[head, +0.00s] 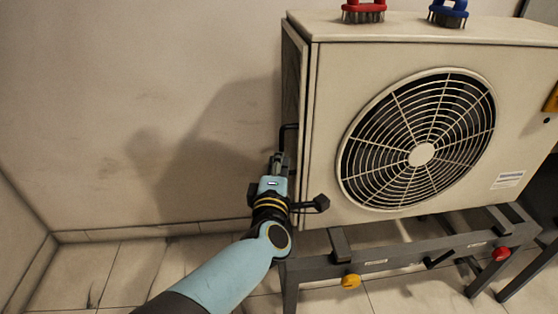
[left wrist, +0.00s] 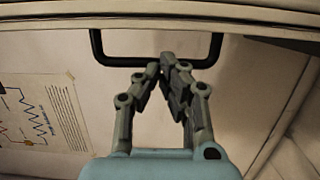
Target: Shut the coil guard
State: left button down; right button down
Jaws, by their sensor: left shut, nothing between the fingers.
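The coil guard (head: 289,85) is the pale panel on the left side of the beige outdoor unit (head: 330,70), seen nearly edge-on. A dark line runs between it and the front casing; I cannot tell how far it stands open. Its black handle (head: 285,128) also shows as a U-shaped bar in the left wrist view (left wrist: 97,45). My left gripper (head: 278,158) is shut and empty, just below the handle. In the left wrist view its fingertips (left wrist: 164,64) overlap the handle's bar; contact is unclear. My right gripper is out of view.
A red brush (head: 364,10) and a blue brush (head: 449,12) stand on top of the unit. A grey stand (head: 395,262) with yellow and red knobs supports it. A diagram sheet (left wrist: 45,112) shows left of my gripper. Floor and wall to the left are clear.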

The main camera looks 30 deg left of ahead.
pick_arm(q)
notch_tip(320, 180, up, 10)
jog(key=s+f+m+g+h, duration=0.2)
jog(key=s+f+m, duration=0.3)
jog(key=f, duration=0.6)
jog(key=s+f+m+g+h, duration=0.2)
jog(key=s+f+m, duration=0.2)
jog(key=s+f, duration=0.45)
jog(key=s+f+m+g+h, duration=0.15)
jog(key=s+f+m, duration=0.3)
jog(key=f, duration=0.85)
jog(key=s+a+f+m+g, duration=0.1)
jog(key=s+f+m+g, duration=0.2)
jog(key=s, duration=0.8)
jog(key=s+a+f+m+g+h, duration=0.1)
jog(key=s+f+m+g, duration=0.2)
jog(key=s+f, duration=0.4)
jog(key=s+a+f+m+g, duration=0.1)
jog(key=s+f+m+g, duration=0.2)
jog(key=s, duration=1.2)
notch_tip(320, 180, down, 3)
jog(key=shift+r+m+g, duration=0.1)
jog(key=shift+m+g, duration=0.25)
jog(key=shift+g, duration=0.2)
jog(key=shift+d, duration=0.1)
